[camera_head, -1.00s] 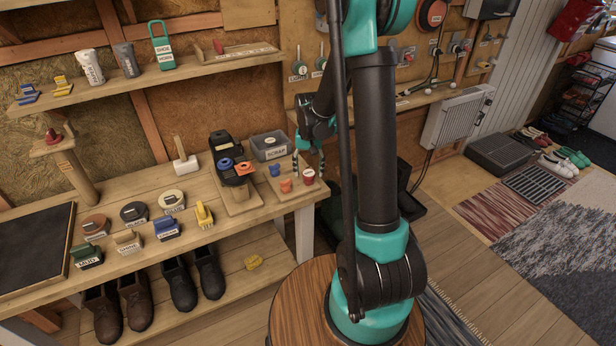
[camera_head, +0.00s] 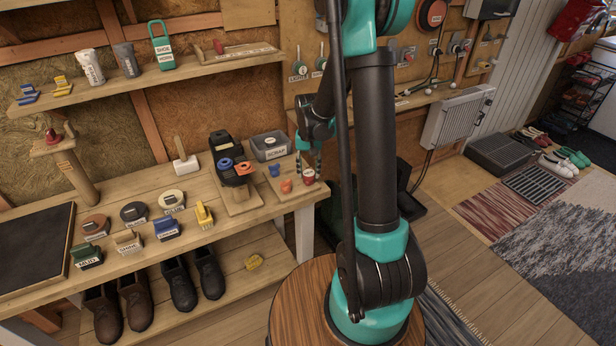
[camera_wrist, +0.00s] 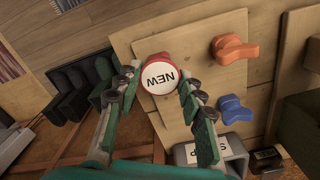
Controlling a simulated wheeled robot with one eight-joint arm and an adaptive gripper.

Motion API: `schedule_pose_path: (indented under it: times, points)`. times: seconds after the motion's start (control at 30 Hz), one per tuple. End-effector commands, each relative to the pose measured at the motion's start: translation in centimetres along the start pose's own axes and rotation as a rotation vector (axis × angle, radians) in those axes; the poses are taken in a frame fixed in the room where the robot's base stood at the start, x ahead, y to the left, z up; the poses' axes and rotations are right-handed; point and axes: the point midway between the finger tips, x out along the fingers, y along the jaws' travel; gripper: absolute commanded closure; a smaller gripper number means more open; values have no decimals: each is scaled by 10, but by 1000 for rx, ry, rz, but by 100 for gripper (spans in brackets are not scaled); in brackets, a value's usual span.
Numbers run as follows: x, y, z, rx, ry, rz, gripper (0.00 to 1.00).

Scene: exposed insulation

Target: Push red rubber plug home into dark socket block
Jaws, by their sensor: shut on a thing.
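The red plug (camera_head: 308,176) stands on a light wooden board at the right end of the bench. In the wrist view its round white top reads "NEW" (camera_wrist: 158,76), with a red rim around it. My gripper (camera_wrist: 160,80) is shut on it, one finger on each side; the gripper also shows in the head view (camera_head: 308,168).
An orange plug (camera_wrist: 234,52) and a blue plug (camera_wrist: 234,109) share the board with the red one. A grey scrap bin (camera_head: 270,147) stands behind them. Brushes and tins fill the bench further left. The bench's right edge is close to the red plug.

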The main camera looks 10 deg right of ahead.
Motion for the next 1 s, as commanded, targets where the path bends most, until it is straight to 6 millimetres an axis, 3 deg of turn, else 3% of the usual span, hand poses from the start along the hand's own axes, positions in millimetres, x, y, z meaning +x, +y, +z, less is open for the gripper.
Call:
schedule_pose_path:
  times: [1.0]
  points:
    - [-12, 0, 0, 0, 0, 0, 96]
